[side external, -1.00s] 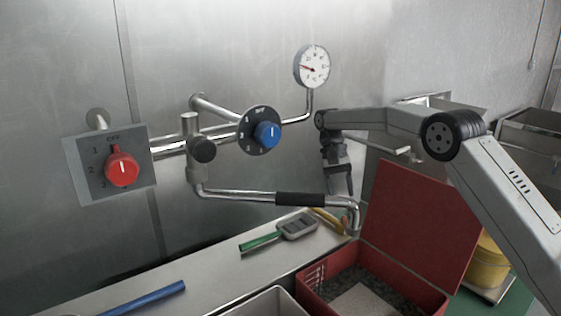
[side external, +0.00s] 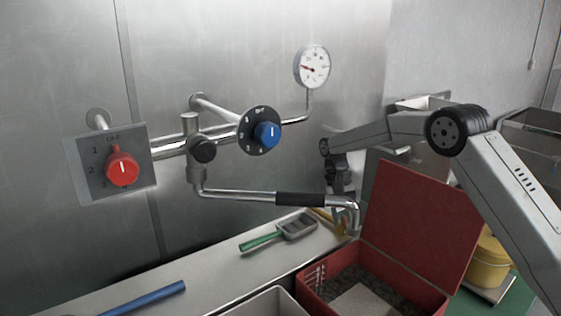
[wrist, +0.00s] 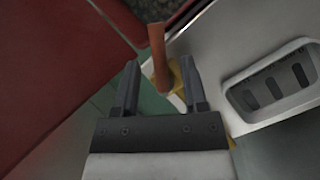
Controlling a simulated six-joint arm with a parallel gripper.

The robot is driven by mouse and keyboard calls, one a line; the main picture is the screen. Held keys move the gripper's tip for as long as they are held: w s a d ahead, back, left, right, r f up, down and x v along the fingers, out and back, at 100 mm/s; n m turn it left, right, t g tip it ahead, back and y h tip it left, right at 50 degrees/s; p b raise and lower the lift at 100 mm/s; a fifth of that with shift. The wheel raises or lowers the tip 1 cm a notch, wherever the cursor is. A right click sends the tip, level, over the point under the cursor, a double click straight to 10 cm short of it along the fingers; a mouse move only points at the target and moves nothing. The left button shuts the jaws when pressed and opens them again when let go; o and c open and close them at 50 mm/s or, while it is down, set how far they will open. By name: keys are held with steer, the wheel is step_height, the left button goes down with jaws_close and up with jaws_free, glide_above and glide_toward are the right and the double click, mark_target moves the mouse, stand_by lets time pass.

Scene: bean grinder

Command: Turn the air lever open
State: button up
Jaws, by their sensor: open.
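No part is clearly marked as the air lever. A bent metal pipe with a black sleeve (side external: 300,199) runs from a valve body (side external: 195,150) with a black knob, and could be it. My gripper (side external: 343,212) is beside the pipe's bent right end, partly hidden by it; I cannot tell if they touch. In the wrist view my gripper (wrist: 159,78) points down with its fingers apart. An orange-brown handle (wrist: 157,45) with a yellow base shows between or beyond the fingers, and I see no grip on it.
A red knob (side external: 122,168), a blue knob (side external: 267,134) and a gauge (side external: 312,67) are on the wall piping. A green-handled scoop (side external: 296,227) lies on the shelf. A red box (side external: 415,222) with its lid up stands close to my gripper, at the right.

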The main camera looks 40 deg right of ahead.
jaws_close()
stand_by(1.4)
